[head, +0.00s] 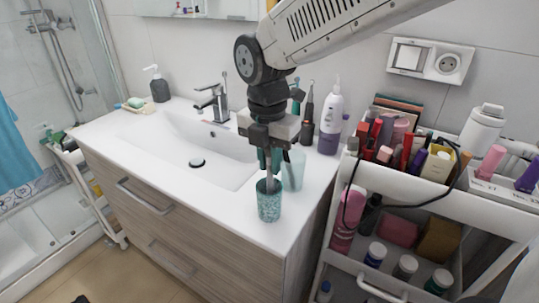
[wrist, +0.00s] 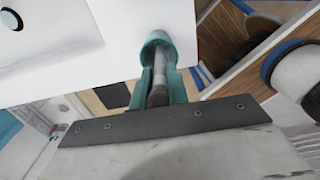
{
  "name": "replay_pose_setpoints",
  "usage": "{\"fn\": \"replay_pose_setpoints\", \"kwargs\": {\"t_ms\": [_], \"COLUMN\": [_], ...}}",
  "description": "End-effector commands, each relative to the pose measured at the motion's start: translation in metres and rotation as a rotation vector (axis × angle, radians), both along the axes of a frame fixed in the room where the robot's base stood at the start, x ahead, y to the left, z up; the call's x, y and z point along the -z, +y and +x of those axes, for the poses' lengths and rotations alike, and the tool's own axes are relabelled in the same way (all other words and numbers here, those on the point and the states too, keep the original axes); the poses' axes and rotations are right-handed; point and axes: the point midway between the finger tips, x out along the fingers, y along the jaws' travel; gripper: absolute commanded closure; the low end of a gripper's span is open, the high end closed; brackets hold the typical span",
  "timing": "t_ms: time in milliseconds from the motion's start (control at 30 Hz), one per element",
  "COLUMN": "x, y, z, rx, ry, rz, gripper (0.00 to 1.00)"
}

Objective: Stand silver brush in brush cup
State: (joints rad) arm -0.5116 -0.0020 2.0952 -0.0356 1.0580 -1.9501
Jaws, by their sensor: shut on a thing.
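My gripper (head: 269,166), with teal fingers, points down over the front right part of the white counter. It is shut on the silver brush (head: 270,184), a thin grey stick held nearly upright. The brush cup (head: 269,208) is a speckled teal tumbler standing near the counter's front edge, directly below the gripper. In the wrist view, the silver brush (wrist: 158,80) runs between the fingers (wrist: 160,88) toward the mouth of the brush cup (wrist: 158,42). Its far end appears to be inside the rim; whether it touches the bottom is hidden.
A clear glass (head: 293,171) stands close behind the cup. A white pump bottle (head: 330,125) and electric toothbrushes (head: 307,118) stand farther back. The sink basin (head: 195,150) is to the left. A crowded cosmetics cart (head: 470,208) stands to the right.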

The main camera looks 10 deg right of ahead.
Motion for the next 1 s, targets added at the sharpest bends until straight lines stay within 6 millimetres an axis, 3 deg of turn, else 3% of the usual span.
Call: {"fn": "replay_pose_setpoints", "kwargs": {"t_ms": [233, 267, 333, 667, 1000], "x": [0.0, 0.0, 0.0, -0.003, -0.055], "y": [0.0, 0.0, 0.0, 0.0, 0.002], "z": [0.0, 0.0, 0.0, 0.0, 0.0], "rx": [0.0, 0.0, 0.0, 0.0, 0.0], "ry": [0.0, 0.0, 0.0, -0.002, -0.004], "rz": [0.0, 0.0, 0.0, 0.001, 0.002], "gripper": [1.0, 0.78, 0.59, 0.58, 0.58]}}
